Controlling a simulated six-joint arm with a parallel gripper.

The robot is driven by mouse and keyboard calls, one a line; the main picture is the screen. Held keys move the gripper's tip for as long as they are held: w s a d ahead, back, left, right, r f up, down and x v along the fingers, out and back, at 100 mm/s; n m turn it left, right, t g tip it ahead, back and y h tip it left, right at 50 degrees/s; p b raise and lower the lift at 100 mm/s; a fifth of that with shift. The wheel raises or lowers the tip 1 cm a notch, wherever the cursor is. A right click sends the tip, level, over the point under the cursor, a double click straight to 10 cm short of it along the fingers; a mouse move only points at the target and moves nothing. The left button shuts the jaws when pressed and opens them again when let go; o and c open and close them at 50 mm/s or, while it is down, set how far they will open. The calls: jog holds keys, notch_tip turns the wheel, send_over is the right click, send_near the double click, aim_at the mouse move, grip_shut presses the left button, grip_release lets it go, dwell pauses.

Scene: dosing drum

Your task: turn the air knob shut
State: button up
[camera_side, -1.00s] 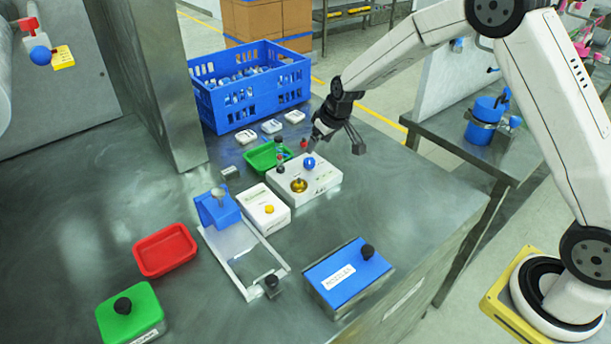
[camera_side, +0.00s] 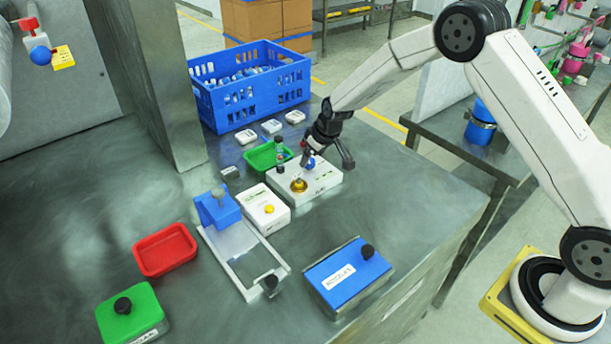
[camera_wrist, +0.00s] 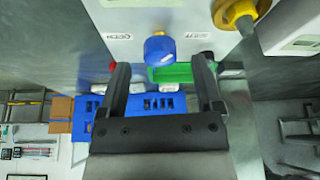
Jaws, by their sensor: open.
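The air knob appears to be the blue knob on the white box (camera_side: 325,182), between two small printed labels on the box. In the wrist view the blue knob (camera_wrist: 159,48) shows between and just beyond my fingertips, with clear gaps on both sides. In the side view the blue knob (camera_side: 311,164) is partly hidden by my gripper (camera_side: 326,160), which is over the back of the box. My gripper (camera_wrist: 161,68) is open and empty in the wrist view. I cannot tell the depth between fingertips and knob exactly.
A brass fitting (camera_side: 299,186) stands on the box's front left. A green tray (camera_side: 260,158) and small dark-topped posts are close on the left. A white box with a yellow button (camera_side: 262,213) is left of it. A blue crate (camera_side: 230,107) stands behind; open table lies front right.

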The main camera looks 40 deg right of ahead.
jog(key=shift+x, duration=0.9)
grip_shut()
jog(key=shift+a+m, duration=0.1)
jog(key=shift+m, duration=0.6)
jog(key=shift+m+h, duration=0.8)
jog(key=shift+m, duration=0.8)
jog(key=shift+a+m+g+h, duration=0.15)
jog(key=shift+m+h, duration=0.25)
jog(key=shift+m, duration=0.7)
jog(key=shift+a+m+g+h, duration=0.1)
jog(key=shift+m+g+h, duration=0.25)
jog(key=shift+m, duration=0.75)
